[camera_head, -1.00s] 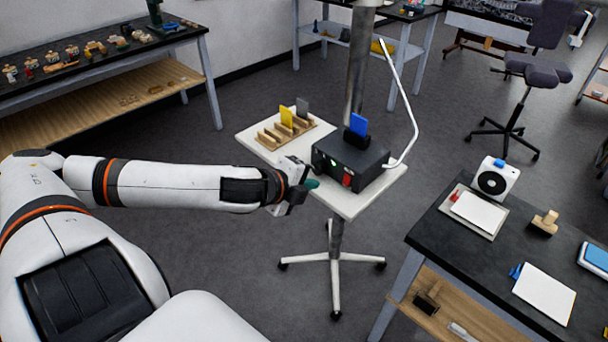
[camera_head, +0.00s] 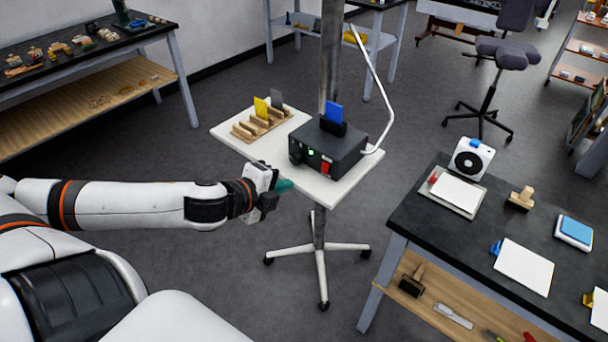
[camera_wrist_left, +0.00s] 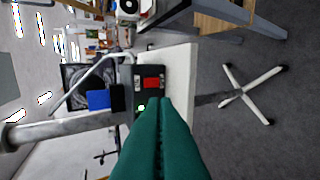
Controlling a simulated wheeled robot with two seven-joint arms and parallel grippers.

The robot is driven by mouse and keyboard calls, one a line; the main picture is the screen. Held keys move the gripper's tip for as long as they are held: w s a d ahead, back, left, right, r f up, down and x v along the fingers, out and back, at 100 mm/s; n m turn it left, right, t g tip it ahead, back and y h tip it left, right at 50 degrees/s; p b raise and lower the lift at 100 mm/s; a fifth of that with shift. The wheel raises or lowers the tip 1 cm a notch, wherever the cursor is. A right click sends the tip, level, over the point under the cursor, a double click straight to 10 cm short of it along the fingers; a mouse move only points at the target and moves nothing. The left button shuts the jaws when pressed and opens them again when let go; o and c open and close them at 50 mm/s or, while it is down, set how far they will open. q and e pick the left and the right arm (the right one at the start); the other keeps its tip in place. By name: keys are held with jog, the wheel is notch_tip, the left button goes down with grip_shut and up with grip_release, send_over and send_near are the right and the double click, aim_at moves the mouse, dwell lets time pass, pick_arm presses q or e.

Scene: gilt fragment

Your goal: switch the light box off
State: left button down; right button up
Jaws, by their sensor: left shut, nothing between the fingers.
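The light box (camera_head: 338,149) is a black box on a small white wheeled stand (camera_head: 232,134). Its front has a knob, a lit green lamp (camera_head: 311,153) and a red switch (camera_head: 325,168). A blue card (camera_head: 333,112) stands in a holder on top, and a white bent tube rises from its right side. My left gripper (camera_head: 284,185) has teal fingers, shut and empty, in front of the box and left of the red switch, apart from it. In the left wrist view the closed fingers (camera_wrist_left: 161,135) point toward the box, with the red switch (camera_wrist_left: 153,83) and green lamp just beyond. My right gripper is not seen.
A wooden rack (camera_head: 262,124) with yellow and grey cards stands on the stand's left part. A dark workbench (camera_head: 455,235) with papers, a stamp and a white device is at right. A table with small items (camera_head: 70,62) is at far left. Open floor lies between.

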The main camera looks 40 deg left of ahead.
aim_at(324, 172)
pick_arm(q)
jog(key=shift+s+a+f+t, duration=0.15)
jog(key=shift+s+f+t, duration=0.2)
jog(key=shift+f, duration=0.1)
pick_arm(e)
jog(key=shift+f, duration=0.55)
pick_arm(q)
jog(key=shift+w+f, duration=0.15)
jog(key=shift+w, duration=0.05)
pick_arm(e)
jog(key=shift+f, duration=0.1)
